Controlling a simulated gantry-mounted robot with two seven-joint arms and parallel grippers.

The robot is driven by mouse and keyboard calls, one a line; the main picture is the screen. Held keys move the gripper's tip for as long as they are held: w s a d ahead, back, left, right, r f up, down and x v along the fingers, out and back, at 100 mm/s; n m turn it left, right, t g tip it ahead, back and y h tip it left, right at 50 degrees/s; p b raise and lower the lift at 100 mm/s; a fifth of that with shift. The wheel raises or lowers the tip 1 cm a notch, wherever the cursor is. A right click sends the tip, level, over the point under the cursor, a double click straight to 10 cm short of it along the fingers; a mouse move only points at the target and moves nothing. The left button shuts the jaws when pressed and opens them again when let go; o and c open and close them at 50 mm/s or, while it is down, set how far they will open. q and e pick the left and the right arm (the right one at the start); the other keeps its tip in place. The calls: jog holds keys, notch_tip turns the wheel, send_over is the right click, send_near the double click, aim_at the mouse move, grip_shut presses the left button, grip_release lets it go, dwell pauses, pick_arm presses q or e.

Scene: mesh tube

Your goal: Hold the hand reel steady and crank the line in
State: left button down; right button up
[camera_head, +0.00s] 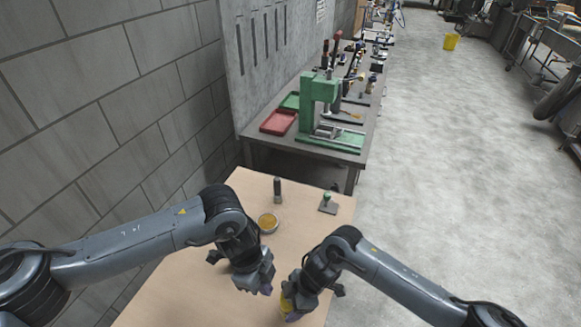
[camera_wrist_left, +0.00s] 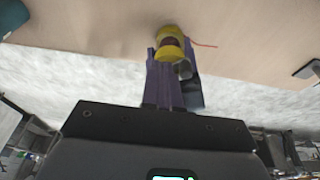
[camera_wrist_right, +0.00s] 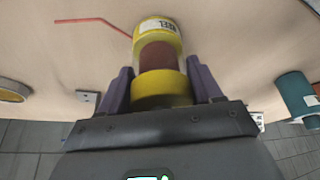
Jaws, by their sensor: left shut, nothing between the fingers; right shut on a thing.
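The hand reel is yellow with a dark red core and a "REEL" label. In the right wrist view the reel (camera_wrist_right: 158,88) lies between the two purple fingers of my right gripper (camera_wrist_right: 161,85), which is shut on it. In the head view the reel (camera_head: 286,303) shows as a yellow patch partly hidden by the right gripper (camera_head: 291,296). My left gripper (camera_wrist_left: 168,62) is shut and empty, its fingertips close to the reel (camera_wrist_left: 168,36). A small grey part shows by these fingertips; I cannot tell whether they touch it. A thin red line (camera_wrist_right: 92,20) runs from the reel over the tabletop.
A teal cylinder (camera_wrist_right: 297,95) is at right in the right wrist view. A workbench holds a green press (camera_head: 318,100).

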pick_arm(q)
jog(key=shift+f, duration=1.45)
jog(key=shift+d, duration=0.6)
jog(key=shift+w, duration=0.45)
dwell(0.4)
jog(key=shift+w+d, duration=0.25)
jog(key=shift+w, duration=0.3)
jog(key=shift+w+d, duration=0.25)
jog(key=shift+w, duration=0.25)
jog(key=shift+w+d, duration=0.15)
jog(key=shift+w, duration=0.1)
